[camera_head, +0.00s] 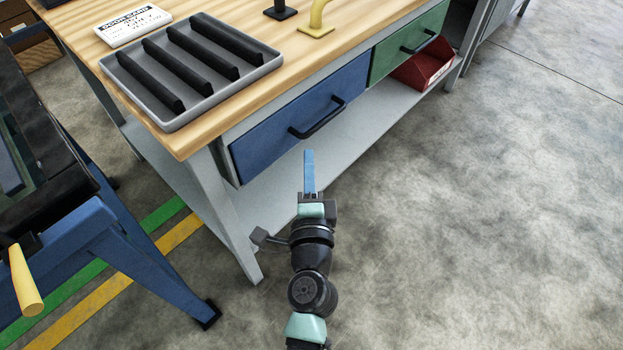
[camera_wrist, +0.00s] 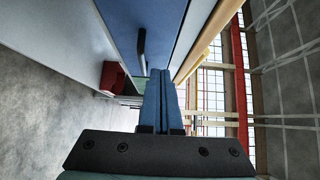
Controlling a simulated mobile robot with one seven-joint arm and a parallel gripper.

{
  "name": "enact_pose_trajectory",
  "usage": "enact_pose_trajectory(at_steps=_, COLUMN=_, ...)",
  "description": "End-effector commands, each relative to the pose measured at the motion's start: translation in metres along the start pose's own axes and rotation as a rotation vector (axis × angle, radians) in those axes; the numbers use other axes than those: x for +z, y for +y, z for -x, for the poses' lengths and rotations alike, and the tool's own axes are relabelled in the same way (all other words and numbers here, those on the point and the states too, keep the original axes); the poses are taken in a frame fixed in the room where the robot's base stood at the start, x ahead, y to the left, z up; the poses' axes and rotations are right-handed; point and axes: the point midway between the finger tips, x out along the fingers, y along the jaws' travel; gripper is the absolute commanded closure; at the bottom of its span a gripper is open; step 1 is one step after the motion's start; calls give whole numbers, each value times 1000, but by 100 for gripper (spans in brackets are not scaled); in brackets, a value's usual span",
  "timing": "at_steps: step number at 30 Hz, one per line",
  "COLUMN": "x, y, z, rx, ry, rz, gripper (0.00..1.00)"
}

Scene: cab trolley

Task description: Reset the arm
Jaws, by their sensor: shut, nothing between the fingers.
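My arm reaches forward from the bottom of the head view, with my gripper (camera_head: 309,153) in front of the workbench, a little below the blue drawer's black handle. The blue fingers are together with nothing between them. In the wrist view my gripper (camera_wrist: 159,75) also shows shut, its two fingers side by side. The blue drawer (camera_head: 262,137) appears closed, and it fills the upper middle of the wrist view (camera_wrist: 145,20). I cannot tell the exact gap between my fingertips and the drawer front.
The workbench (camera_head: 185,140) holds a grey tray (camera_head: 127,80) with black bars, a card (camera_head: 133,25) and a yellow hook-shaped piece (camera_head: 318,15). A green drawer (camera_head: 390,52) and a red bin (camera_head: 423,68) are farther right. A blue-legged stand (camera_head: 125,245) is left. The floor at right is clear.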

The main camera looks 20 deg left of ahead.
Motion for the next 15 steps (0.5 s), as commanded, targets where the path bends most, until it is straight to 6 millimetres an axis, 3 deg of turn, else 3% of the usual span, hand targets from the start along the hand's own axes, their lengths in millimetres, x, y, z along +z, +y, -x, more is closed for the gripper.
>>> enact_pose_trajectory(at_steps=6, x=-1, y=1, z=26, rx=1, ry=2, rz=0, gripper=100)
enact_pose_trajectory(at_steps=15, x=-1, y=0, z=33, rx=0, ry=1, rz=1, gripper=100)
